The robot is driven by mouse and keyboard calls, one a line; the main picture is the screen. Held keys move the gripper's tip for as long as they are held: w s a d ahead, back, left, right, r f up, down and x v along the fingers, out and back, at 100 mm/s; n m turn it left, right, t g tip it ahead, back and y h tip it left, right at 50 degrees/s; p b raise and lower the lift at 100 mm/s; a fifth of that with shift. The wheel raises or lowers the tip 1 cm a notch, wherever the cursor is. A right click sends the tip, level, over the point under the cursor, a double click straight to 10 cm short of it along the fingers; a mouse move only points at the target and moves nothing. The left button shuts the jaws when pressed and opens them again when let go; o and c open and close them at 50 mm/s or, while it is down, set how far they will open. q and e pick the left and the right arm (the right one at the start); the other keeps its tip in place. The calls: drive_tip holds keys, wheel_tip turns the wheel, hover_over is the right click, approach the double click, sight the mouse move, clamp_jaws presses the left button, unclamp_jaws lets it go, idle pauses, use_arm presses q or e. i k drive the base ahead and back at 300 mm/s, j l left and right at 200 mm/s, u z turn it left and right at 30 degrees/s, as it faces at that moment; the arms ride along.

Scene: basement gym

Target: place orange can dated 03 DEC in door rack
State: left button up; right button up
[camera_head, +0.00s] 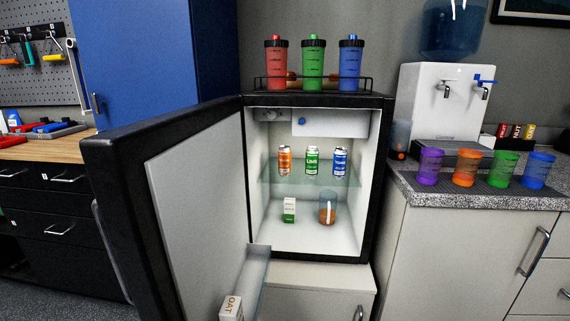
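An orange can (285,161) stands upright at the left on the glass shelf (272,178) inside the open mini fridge. A green can (312,160) and a blue can (340,161) stand beside it to the right. No date can be read on any can at this size. The fridge door (196,195) is swung open to the left. Its door rack (259,268) runs along the low inner side, with a carton marked OAT (231,308) at the near end. Neither of my grippers is in view.
A small carton (289,210) and a glass of brown contents (327,208) stand on the fridge floor. Three shaker bottles (313,66) stand in a wire rack on top. Colored cups (465,167) and a water dispenser (450,100) occupy the right counter.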

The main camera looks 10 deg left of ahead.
sight(252, 280)
drive_tip(key=u, duration=1)
drive_tip(key=i+l+u, duration=0.4)
drive_tip(key=l+u, duration=0.2)
drive_tip(key=l, duration=0.2)
